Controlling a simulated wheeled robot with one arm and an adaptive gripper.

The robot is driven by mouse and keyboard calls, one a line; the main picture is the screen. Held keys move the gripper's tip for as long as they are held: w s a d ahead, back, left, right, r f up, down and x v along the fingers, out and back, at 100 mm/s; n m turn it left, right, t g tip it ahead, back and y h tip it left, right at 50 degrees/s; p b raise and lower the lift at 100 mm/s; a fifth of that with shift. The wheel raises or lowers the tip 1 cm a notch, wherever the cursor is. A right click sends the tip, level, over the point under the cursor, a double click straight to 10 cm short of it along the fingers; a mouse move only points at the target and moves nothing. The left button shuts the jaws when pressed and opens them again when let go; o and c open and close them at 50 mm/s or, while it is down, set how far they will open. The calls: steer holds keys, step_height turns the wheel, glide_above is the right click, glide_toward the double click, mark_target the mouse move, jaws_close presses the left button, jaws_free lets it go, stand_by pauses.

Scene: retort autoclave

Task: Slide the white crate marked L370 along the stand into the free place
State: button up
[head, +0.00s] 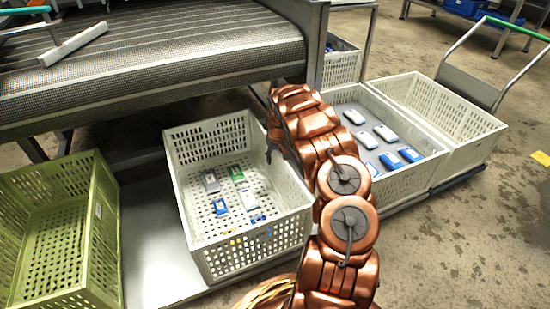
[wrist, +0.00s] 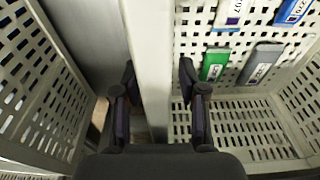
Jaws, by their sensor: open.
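A white perforated crate (head: 205,250) stands on a grey stand (head: 150,225), with several labelled packs inside; I cannot read any L370 mark. The bare stretch of stand lies to its left, beside a green crate (head: 95,235). My gripper (head: 272,138) is at the crate's right wall near the far corner, partly hidden by my arm. In the wrist view my gripper (wrist: 158,78) is open, with one finger on each side of the wall's pale rim (wrist: 150,45). A clear gap shows at the left finger; contact at the right finger is unclear.
Another white crate (head: 405,185) with packs stands to the right, and an empty white crate (head: 440,97) beyond it. A conveyor (head: 180,50) with a metal side post overhangs behind the crates. A trolley with a green handle is at the far right.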

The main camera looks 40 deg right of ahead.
steer(key=r, duration=0.4)
steer(key=s+r, duration=0.1)
steer(key=r, duration=0.6)
steer(key=shift+s+a+r, duration=0.25)
steer(key=shift+s+r, duration=0.1)
steer(key=shift+r, duration=0.05)
